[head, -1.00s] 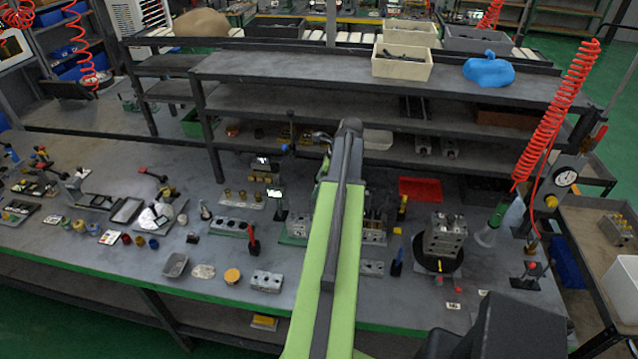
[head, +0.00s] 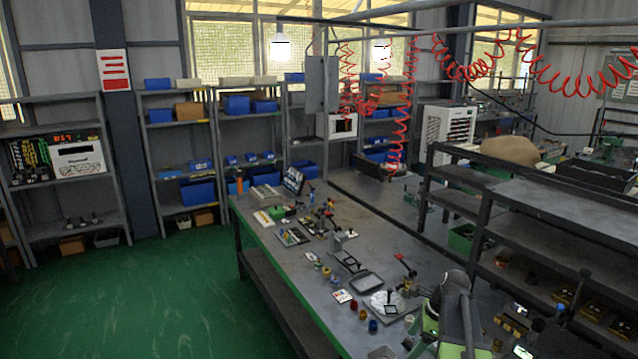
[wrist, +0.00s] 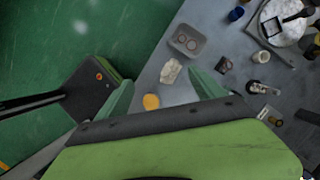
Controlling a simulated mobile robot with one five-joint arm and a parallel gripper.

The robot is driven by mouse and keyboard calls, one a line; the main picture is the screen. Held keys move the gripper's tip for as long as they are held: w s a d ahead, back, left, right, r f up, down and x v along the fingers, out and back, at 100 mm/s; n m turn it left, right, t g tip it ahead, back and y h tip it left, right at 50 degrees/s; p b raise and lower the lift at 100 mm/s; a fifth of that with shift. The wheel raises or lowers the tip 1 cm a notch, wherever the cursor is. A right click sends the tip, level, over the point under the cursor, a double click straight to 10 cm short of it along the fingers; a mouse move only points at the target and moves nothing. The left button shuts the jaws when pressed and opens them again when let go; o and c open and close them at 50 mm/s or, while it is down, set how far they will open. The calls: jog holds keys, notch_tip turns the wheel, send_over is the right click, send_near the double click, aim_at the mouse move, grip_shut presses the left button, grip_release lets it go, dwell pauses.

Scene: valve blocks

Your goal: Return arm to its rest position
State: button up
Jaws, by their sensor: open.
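My arm (head: 457,312) shows at the lower right of the head view, folded up with a dark joint at its top, beside the workbench. My gripper (wrist: 162,92) shows in the wrist view with its two green fingers wide apart and nothing between them in its grasp. It hangs above the front edge of the bench. An orange round disc (wrist: 151,101) and a whitish crumpled piece (wrist: 171,71) lie on the bench below, seen between the fingers. My gripper's fingers cannot be made out in the head view.
The grey workbench (head: 330,290) carries many small parts and tools. A tiered shelf (head: 545,215) stands behind it at right, with red coiled hoses above. Green floor (head: 170,300) lies open at left. A small grey tray (wrist: 187,41) sits near the bench edge.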

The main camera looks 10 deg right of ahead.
jog(key=a+f+n+g+h+b, duration=0.15)
jog(key=a+n, duration=0.35)
jog(key=a, duration=0.7)
jog(key=a+f+n+b, duration=0.1)
jog(key=a+f+n, duration=0.3)
jog(key=a, duration=0.8)
jog(key=s+a+n+h, duration=0.1)
jog(key=s+n, duration=0.4)
jog(key=n, duration=0.9)
jog(key=shift+s+a+n+h+b, duration=0.35)
jog(key=shift+a+b, duration=0.1)
jog(key=shift+a, duration=0.4)
jog(key=shift+d+g, duration=0.15)
jog(key=shift+g, duration=0.1)
